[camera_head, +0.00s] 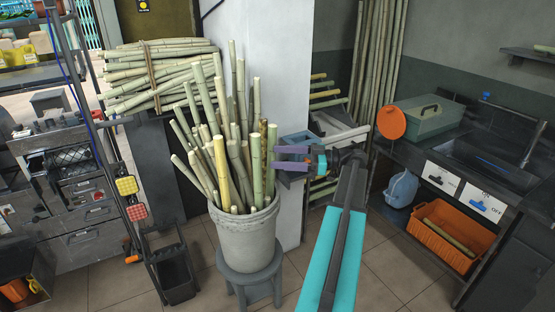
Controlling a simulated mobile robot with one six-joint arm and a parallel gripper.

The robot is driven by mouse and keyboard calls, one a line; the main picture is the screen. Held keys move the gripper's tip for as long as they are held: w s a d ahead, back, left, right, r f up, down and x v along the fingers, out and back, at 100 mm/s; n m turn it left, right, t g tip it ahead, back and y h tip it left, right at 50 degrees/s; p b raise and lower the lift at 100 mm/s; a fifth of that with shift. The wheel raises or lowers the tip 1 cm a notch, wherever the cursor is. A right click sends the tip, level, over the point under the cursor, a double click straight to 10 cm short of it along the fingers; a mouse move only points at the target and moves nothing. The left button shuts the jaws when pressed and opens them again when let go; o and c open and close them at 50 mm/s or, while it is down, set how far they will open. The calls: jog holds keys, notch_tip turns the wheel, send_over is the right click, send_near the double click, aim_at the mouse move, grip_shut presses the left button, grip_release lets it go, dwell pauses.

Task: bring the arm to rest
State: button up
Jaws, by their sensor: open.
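My arm reaches up from the bottom edge, right of centre, with its teal link in front. My gripper (277,158) is at the arm's far end, pointing left, with two purple fingers apart and nothing seen between them. Its fingertips are close to the right side of the upright sugarcane stalks (220,165) in the picture. I cannot tell whether they touch a stalk. The stalks stand in a grey bucket (245,238) on a grey stool (250,278).
A pale pillar (285,60) stands behind the gripper. At right are a counter with a sink (490,165), a green toolbox (425,115) and an orange crate (450,240). A press-like machine (70,165) and a dark bin (175,275) are at left. Tiled floor is clear at lower right.

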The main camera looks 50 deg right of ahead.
jog(key=shift+s+d, duration=0.3)
jog(key=shift+s, duration=0.3)
dwell(0.3)
